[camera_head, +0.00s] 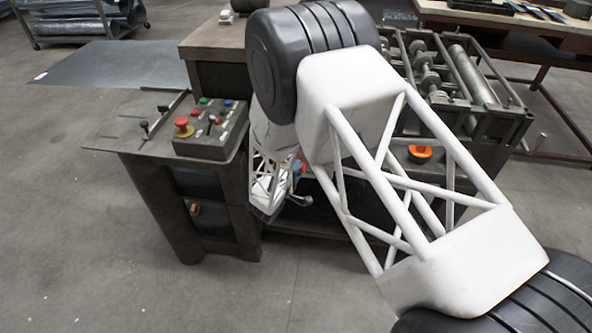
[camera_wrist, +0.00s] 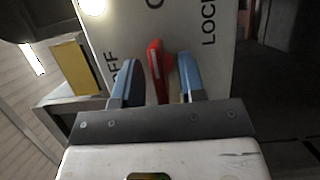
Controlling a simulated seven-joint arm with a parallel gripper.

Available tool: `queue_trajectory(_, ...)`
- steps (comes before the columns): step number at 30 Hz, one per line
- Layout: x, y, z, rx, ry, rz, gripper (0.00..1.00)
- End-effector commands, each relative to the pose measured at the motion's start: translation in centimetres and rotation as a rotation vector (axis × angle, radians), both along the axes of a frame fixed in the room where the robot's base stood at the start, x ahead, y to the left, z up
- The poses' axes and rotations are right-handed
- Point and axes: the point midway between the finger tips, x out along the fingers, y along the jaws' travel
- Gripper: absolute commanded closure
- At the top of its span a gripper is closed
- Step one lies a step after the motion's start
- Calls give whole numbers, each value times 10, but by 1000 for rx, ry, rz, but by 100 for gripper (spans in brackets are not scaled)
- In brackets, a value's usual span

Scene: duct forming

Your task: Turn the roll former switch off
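The red switch handle (camera_wrist: 157,72) of the roll former stands between my two blue fingers in the wrist view. It sits in front of a grey plate (camera_wrist: 225,22) lettered OFF on the left and LOCK on the right, with a cut-off label at the top. The handle points up toward that top label. My gripper (camera_wrist: 158,60) is open around the handle, with a visible gap on both sides. In the head view my arm hides most of the switch area; small red and blue parts (camera_head: 298,166) show beside my wrist.
A control box (camera_head: 208,143) with a red mushroom button (camera_head: 183,127) and several small knobs stands left of my arm. A dark lever (camera_head: 300,200) shows just below my wrist. Open floor lies in front.

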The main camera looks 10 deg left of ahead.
Motion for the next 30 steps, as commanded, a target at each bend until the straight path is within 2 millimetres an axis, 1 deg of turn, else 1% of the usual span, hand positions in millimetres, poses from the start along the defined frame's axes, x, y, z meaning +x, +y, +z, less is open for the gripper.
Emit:
queue_trajectory(10, 3, -1, 0, 1, 0, 0, 63)
queue_trajectory(11, 2, -1, 0, 1, 0, 0, 66)
queue_trajectory(15, 2, -1, 0, 1, 0, 0, 87)
queue_trajectory(18, 2, -1, 0, 1, 0, 0, 100)
queue_trajectory(30, 2, -1, 0, -30, 0, 0, 100)
